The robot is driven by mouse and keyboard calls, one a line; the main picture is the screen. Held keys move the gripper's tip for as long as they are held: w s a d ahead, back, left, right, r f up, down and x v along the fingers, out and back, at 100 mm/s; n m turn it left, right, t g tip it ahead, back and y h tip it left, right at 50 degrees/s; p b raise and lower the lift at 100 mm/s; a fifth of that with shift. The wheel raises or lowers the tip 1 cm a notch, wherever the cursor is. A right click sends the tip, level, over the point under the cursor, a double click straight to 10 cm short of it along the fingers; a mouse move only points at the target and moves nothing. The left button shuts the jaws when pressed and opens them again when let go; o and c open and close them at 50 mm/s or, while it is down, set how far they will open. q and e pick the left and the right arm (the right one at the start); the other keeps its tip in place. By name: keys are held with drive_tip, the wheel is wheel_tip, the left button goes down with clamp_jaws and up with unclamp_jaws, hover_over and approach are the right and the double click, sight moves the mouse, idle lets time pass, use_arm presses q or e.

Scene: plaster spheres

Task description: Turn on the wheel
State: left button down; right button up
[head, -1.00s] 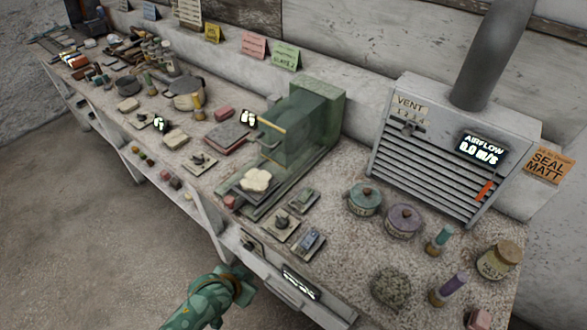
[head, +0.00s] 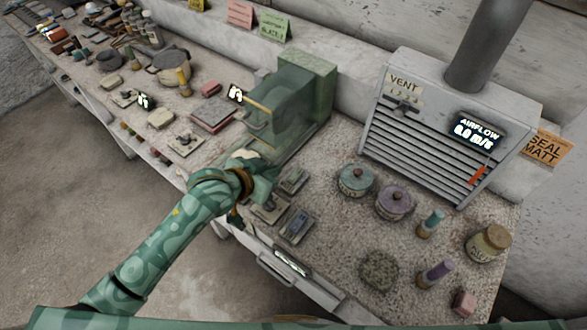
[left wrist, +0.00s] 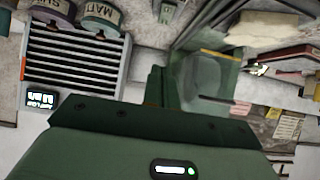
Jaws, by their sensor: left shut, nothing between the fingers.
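A green machine (head: 290,100) with a see-through guard stands on the bench; it also shows in the left wrist view (left wrist: 208,80). My left gripper (head: 264,182) is shut and empty, above the bench edge by the machine's front and these plates. It partly covers the knob plate and a pale lump (head: 243,155). Its shut fingers show in the left wrist view (left wrist: 163,88). My right gripper is out of view.
A vent box (head: 435,130) reading 0.0 m/s stands at the back right. Two lidded pots (head: 356,180) (head: 394,202), bottles (head: 430,222) and a jar (head: 488,243) stand right of the plates. A drawer front (head: 288,262) lies below the bench edge.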

use_arm(q)
drive_tip(key=b, duration=0.4)
hover_over(295, 175)
drive_tip(key=s, duration=0.1)
drive_tip(key=f, duration=0.6)
drive_tip(key=shift+s+a, duration=0.1)
drive_tip(key=shift+a, duration=0.25)
drive_tip(key=shift+w+d+f+b, duration=0.15)
drive_tip(key=shift+f+b, duration=0.15)
drive_tip(key=shift+f, duration=0.35)
drive_tip(key=shift+w+f+b, duration=0.15)
drive_tip(key=shift+f+b, duration=0.1)
drive_tip(key=shift+f, duration=0.95)
drive_tip(key=shift+w+d+r, duration=0.1)
drive_tip(key=shift+w+d, duration=0.05)
drive_tip(key=shift+f+p, duration=0.2)
drive_tip(key=shift+p, duration=0.1)
drive_tip(key=shift+w, duration=0.15)
